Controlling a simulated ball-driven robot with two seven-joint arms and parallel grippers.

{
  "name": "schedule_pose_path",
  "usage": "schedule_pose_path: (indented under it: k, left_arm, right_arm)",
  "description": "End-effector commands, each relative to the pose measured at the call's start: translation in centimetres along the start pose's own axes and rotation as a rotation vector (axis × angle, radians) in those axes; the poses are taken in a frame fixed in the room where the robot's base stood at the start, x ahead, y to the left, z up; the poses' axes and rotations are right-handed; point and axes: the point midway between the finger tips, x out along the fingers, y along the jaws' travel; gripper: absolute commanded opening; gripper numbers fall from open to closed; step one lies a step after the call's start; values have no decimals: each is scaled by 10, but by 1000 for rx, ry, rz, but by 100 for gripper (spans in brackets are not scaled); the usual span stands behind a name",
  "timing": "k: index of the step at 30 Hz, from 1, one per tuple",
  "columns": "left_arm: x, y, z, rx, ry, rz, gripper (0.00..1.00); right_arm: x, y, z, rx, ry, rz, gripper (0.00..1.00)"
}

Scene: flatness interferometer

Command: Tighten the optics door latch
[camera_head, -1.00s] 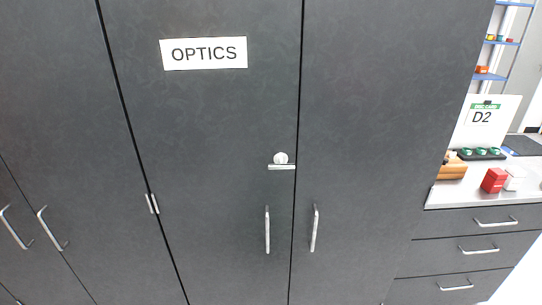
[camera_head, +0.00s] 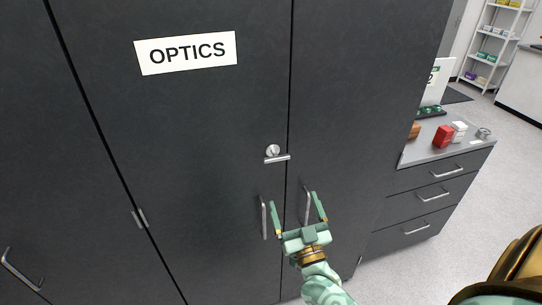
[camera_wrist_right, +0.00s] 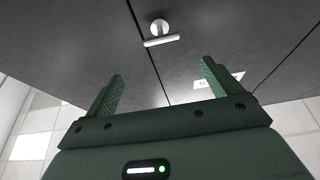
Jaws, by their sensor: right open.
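The optics door (camera_head: 190,110) is a dark grey cabinet door with a white OPTICS label (camera_head: 186,52). Its latch (camera_head: 273,152) is a round silver knob above a short horizontal bar at the door's right edge. The latch also shows in the right wrist view (camera_wrist_right: 160,30), beyond the fingers near the top. My right gripper (camera_head: 298,201) is open and empty, below the latch and in front of the door handles. It also shows in the right wrist view (camera_wrist_right: 162,82), with its two green fingers spread apart. My left gripper is not in view.
Vertical handles (camera_head: 264,217) flank the door seam near my right gripper. To the right, a counter with drawers (camera_head: 432,195) holds a red box (camera_head: 443,136) and other small items. Shelves (camera_head: 497,40) stand far back right. Floor is clear beyond the counter.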

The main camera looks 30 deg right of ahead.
Motion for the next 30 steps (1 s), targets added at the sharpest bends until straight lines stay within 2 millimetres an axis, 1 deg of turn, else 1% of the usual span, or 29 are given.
schedule_pose_path:
  k: [1,3,9,12,15,18,21,30]
  left_arm:
    - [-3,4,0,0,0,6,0]
    - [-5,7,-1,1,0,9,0]
    - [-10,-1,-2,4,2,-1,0]
    - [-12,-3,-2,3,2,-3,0]
    - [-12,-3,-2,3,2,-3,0]
    - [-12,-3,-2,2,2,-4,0]
    - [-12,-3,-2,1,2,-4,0]
    - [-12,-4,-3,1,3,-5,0]
  right_arm:
    - [12,0,-3,1,4,0,90]
    - [29,0,-3,0,5,-1,90]
    - [81,-1,-2,1,2,-2,90]
    - [104,-1,-2,1,2,-3,90]
    - [122,-1,-1,1,0,-3,90]
    - [135,-1,0,1,-1,-3,90]
    - [142,-1,0,2,-2,-3,90]
    - [145,-1,0,2,-2,-3,90]
